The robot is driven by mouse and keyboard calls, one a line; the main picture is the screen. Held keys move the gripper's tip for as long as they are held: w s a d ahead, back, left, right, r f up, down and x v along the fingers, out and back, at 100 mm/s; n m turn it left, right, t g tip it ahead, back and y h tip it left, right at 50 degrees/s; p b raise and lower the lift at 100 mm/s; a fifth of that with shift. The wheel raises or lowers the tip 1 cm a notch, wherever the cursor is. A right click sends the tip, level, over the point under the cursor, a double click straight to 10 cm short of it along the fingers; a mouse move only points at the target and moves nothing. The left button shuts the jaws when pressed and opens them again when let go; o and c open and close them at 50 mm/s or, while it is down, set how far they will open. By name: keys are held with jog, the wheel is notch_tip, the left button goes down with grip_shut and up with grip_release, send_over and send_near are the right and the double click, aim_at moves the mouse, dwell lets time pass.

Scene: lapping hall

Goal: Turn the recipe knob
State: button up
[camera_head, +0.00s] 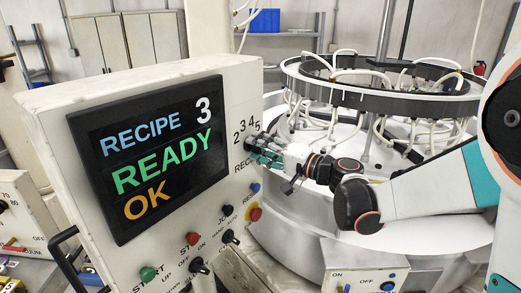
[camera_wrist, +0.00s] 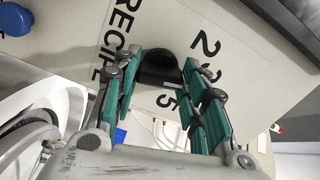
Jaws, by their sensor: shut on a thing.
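The recipe knob (camera_wrist: 160,66) is black and round-topped, on a pale panel face with the word RECIPE and the numbers 2 to 5 printed around it. My gripper (camera_wrist: 158,75) has its green-padded fingers on both sides of the knob and is shut on it. In the head view my gripper (camera_head: 262,150) reaches the panel's right face from the right and hides most of the knob. The display (camera_head: 152,155) on the control box reads RECIPE 3, READY and OK.
Below the knob sit a blue button (camera_head: 255,187), a red button (camera_head: 255,214) and several black switches. A green button (camera_head: 148,273) is lower left. The round lapping machine (camera_head: 350,95) with white hoses stands behind and right, close to my arm.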

jog(key=shift+m+b, duration=1.25)
jog(key=shift+m, duration=2.05)
jog(key=o, duration=1.1)
jog(key=shift+c, duration=0.2)
jog(key=shift+d, duration=0.1)
jog(key=v, duration=1.1)
jog(key=shift+s+d, duration=0.3)
